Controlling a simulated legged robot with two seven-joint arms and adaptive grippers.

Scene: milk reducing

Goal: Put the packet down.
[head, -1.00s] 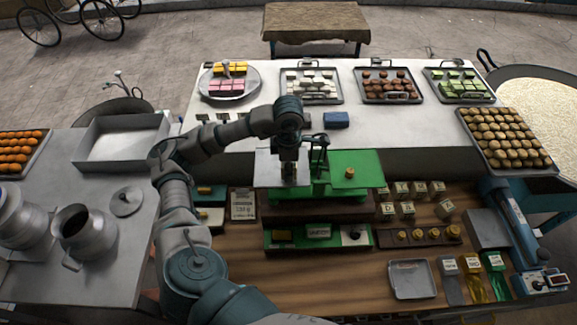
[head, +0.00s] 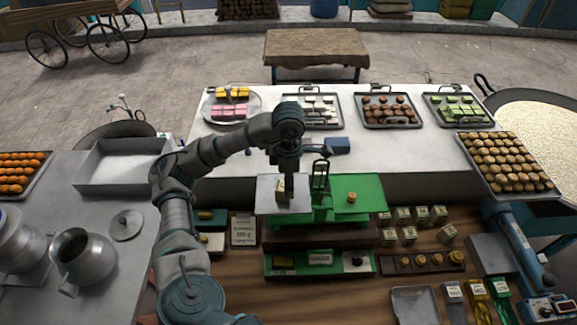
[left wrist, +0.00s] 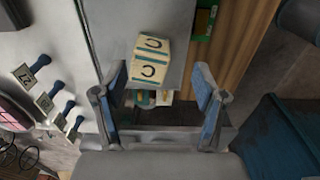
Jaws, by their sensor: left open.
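The packet (head: 279,188), a small cream box with dark "C" letters in the left wrist view (left wrist: 151,59), rests on the left metal pan (head: 266,205) of the green balance scale (head: 322,214). My left gripper (head: 286,190) is above this pan. Its two fingers (left wrist: 160,80) are apart on either side of the packet's near end, with gaps visible at both sides in the left wrist view. Part of the packet is hidden behind the gripper in the head view. My right gripper is not in view.
The scale's green right pan (head: 368,204) holds a brass weight (head: 351,197). Several lettered cubes (head: 410,235) stand to the right. A shallow steel box (head: 118,172) stands left.

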